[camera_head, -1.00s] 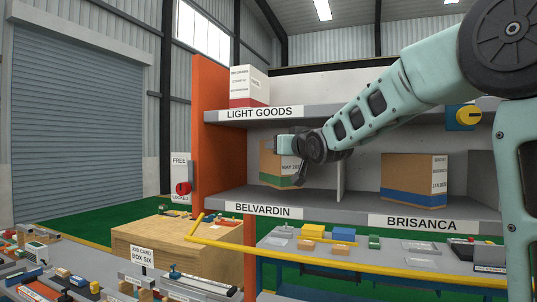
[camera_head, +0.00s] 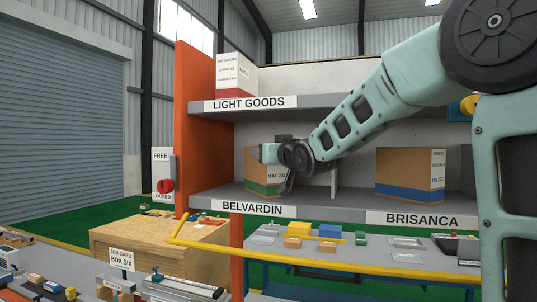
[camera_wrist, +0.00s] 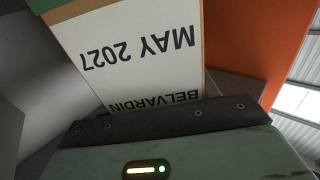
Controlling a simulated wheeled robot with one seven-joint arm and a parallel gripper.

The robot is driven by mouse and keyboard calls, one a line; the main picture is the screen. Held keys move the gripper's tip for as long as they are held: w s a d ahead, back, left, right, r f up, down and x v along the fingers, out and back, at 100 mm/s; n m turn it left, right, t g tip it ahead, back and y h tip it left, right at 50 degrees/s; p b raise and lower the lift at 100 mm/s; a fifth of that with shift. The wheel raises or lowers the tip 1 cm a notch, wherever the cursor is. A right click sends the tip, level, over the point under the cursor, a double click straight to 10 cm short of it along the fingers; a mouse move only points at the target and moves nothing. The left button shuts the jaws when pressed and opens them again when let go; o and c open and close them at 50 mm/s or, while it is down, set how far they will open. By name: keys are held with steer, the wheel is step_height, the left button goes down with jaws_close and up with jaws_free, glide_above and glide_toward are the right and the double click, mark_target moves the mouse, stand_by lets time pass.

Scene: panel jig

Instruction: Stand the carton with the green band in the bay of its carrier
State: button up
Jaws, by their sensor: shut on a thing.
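The carton with the green band (camera_head: 256,165) is brown with a white label, upright in the left bay of the shelf, above the BELVARDIN sign (camera_head: 245,207). My gripper (camera_head: 284,168) reaches in from the right and is shut on this carton. In the wrist view the carton's white label (camera_wrist: 135,45) reads MAY 2027 and BELVARDIN, upside down, close against my gripper (camera_wrist: 165,125). The carton's base is near the shelf board (camera_head: 222,192); I cannot tell whether it touches.
A blue-banded carton (camera_head: 405,168) stands in the BRISANCA bay to the right, past a divider (camera_head: 334,180). A red-banded carton (camera_head: 236,75) is on the upper LIGHT GOODS shelf (camera_head: 330,103). The orange end panel (camera_head: 205,140) bounds the left bay. A yellow rail (camera_head: 330,264) runs in front.

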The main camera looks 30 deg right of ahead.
steer(key=o, duration=1.3)
steer(key=s+p, duration=0.1)
steer(key=s, duration=0.3)
steer(key=s+a+p, duration=0.1)
steer(key=s, duration=0.3)
steer(key=s+p, duration=0.2)
steer(key=s, duration=0.2)
steer(key=shift+a+r, duration=0.1)
steer(key=shift+a, duration=0.15)
